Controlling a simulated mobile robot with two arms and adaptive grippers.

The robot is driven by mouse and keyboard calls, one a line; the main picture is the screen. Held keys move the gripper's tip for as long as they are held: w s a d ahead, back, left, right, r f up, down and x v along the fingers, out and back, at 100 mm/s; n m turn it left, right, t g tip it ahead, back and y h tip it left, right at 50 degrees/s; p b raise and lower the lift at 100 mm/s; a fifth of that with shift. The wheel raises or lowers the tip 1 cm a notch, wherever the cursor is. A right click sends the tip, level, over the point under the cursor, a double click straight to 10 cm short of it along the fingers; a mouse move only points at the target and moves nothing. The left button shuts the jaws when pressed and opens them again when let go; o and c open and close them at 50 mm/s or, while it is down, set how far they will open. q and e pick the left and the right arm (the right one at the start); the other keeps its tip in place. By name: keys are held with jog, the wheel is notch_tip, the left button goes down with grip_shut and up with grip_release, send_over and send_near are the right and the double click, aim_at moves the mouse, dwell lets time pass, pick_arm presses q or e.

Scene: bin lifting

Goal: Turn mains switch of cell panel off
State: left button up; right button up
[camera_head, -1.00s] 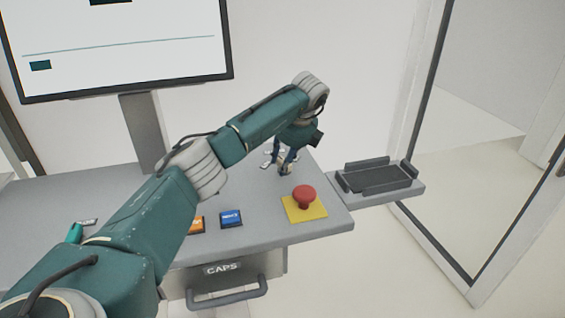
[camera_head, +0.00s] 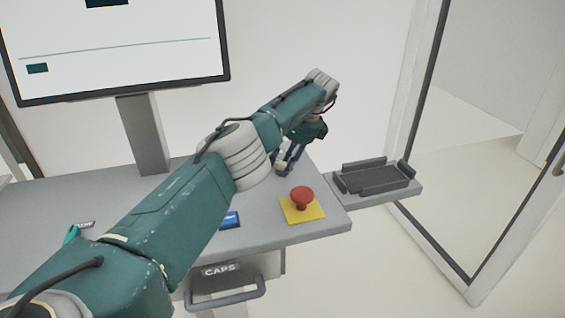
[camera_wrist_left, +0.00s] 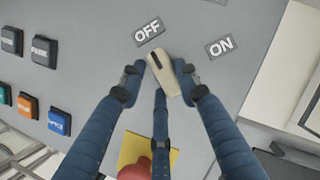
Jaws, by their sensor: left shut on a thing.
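The mains switch is a beige knob (camera_wrist_left: 165,82) with a black pointer mark, set in the grey panel (camera_head: 275,222). In the left wrist view its marked end points at the OFF label (camera_wrist_left: 149,30), away from the ON label (camera_wrist_left: 219,47). My left gripper (camera_head: 283,167) is on the knob near the panel's back right corner. In the left wrist view its blue fingers (camera_wrist_left: 158,78) are around the knob, shut on it. In the head view the fingers largely hide the knob. My right gripper is in neither view.
A red emergency button (camera_head: 302,198) on a yellow plate (camera_head: 316,213) stands in front of the gripper. A blue button (camera_head: 231,221) is partly behind my left arm. A dark tray (camera_head: 376,179) sits on a shelf at the right. A monitor (camera_head: 115,45) stands behind.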

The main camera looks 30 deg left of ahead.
pick_arm(q)
jog(key=shift+w+a+r, duration=0.2)
jog(key=shift+a+r, duration=0.05)
jog(key=shift+r, duration=0.1)
jog(key=o, duration=0.9)
jog(key=shift+o, duration=0.8)
jog(key=shift+f, duration=0.25)
jog(key=v, duration=0.7)
jog(key=shift+r, duration=0.25)
